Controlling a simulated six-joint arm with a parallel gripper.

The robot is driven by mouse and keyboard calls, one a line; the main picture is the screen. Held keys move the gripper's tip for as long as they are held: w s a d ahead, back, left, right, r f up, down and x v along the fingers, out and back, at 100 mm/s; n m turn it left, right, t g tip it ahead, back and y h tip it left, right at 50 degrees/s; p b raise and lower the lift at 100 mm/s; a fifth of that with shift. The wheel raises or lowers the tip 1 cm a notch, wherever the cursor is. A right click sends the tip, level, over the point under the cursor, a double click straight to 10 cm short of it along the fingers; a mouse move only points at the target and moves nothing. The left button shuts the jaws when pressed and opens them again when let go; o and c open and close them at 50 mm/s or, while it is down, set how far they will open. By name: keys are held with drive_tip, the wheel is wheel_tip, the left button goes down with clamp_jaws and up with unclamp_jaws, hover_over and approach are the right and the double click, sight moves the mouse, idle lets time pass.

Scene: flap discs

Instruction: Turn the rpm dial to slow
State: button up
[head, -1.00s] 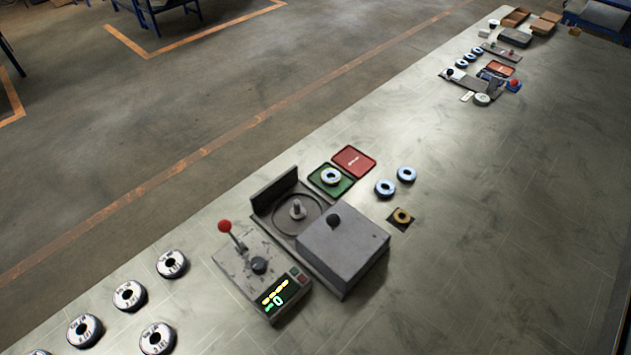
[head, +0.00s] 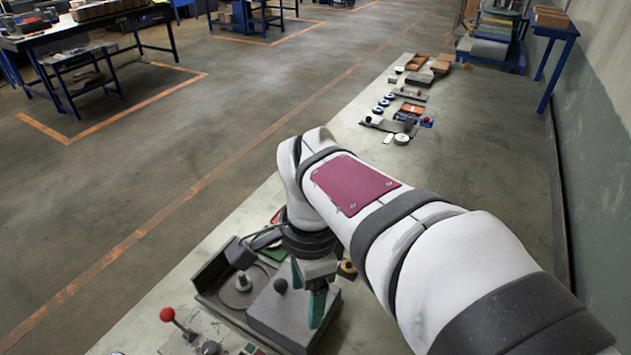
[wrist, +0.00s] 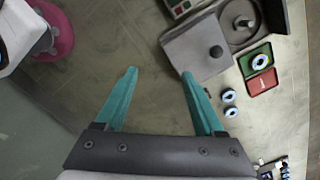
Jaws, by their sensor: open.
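The control panel (head: 183,337) sits at the bottom of the head view, partly cut off, with a red-knobbed lever (head: 168,315). A dark dial (head: 210,348) shows on it at the picture's bottom edge; its pointer setting is too small to read. In the wrist view only a corner of the panel (wrist: 181,8) shows at the top, and the dial is out of sight. My gripper (head: 308,290) has teal fingers and is open and empty, near the right side of the grey box. The wrist view shows both fingertips (wrist: 159,73) apart over bare tabletop.
The grey box (head: 290,313) with a black knob (head: 280,286) adjoins a spindle base (head: 242,283). In the wrist view, a green tray (wrist: 255,62) with a disc, a red tray (wrist: 262,82) and two loose discs (wrist: 229,97) lie alongside. More equipment stands far along the bench.

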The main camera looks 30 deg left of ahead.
drive_tip(key=s+a+f, duration=0.2)
drive_tip(key=s+a, duration=0.2)
drive_tip(key=a, duration=0.6)
drive_tip(key=m, duration=0.1)
approach(209, 348)
drive_tip(key=shift+t, duration=0.3)
drive_tip(key=f, duration=0.8)
drive_tip(key=shift+s+a+f, duration=0.15)
drive_tip(key=shift+s+f, duration=0.05)
drive_tip(key=shift+f, duration=0.1)
clamp_jaws()
